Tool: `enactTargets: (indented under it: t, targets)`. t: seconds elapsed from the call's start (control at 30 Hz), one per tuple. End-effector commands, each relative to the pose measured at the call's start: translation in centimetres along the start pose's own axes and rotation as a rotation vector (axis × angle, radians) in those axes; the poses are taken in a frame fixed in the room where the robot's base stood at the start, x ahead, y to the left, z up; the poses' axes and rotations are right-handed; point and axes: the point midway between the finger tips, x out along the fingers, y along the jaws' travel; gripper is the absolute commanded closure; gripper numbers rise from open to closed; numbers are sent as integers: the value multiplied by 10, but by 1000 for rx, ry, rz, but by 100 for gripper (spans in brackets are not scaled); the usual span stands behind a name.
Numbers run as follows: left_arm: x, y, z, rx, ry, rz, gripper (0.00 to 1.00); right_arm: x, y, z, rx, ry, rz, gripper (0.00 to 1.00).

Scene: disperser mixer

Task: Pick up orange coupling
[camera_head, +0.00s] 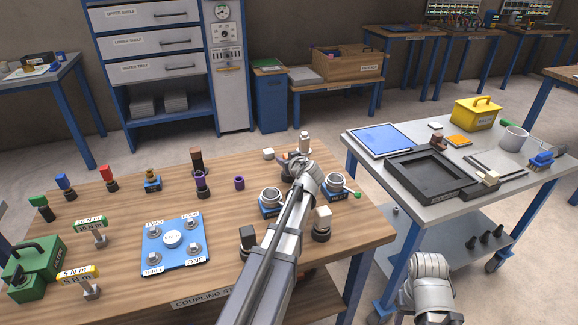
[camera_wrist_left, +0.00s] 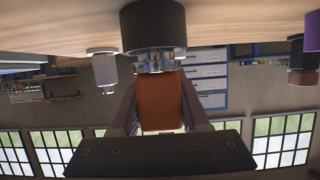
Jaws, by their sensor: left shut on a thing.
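In the left wrist view, which shows the table along its top edge, the orange part of the coupling (camera_wrist_left: 161,105) sits between the two fingers of my left gripper (camera_wrist_left: 160,118). A metal collar and a wide black base (camera_wrist_left: 153,25) join the orange part on its table side. My left gripper is shut on the orange part. I cannot tell whether the black base touches the table. My right gripper is not in view.
A pale coupling (camera_head: 304,143) stands close behind my left gripper. Round metal-topped blue fixtures (camera_head: 270,200) and a white-topped coupling (camera_head: 322,222) stand near my arm. A blue plate with pegs (camera_head: 175,262) lies left of it. A grey cart (camera_head: 385,175) is at right.

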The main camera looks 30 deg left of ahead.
Motion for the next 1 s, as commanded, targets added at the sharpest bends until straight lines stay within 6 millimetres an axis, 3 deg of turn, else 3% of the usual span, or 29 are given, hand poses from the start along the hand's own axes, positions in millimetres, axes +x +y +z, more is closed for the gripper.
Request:
enactTargets:
  t: [0.03, 0.33, 0.8, 1.0]
  targets:
    - [0, 0, 0, 0, 0, 0, 66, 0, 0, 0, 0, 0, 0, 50]
    - [0, 0, 0, 0, 0, 0, 100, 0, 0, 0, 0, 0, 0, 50]
    - [0, 0, 0, 0, 0, 0, 100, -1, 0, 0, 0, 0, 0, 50]
    - [-4, 0, -9, 0, 0, 0, 100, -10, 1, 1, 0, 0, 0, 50]
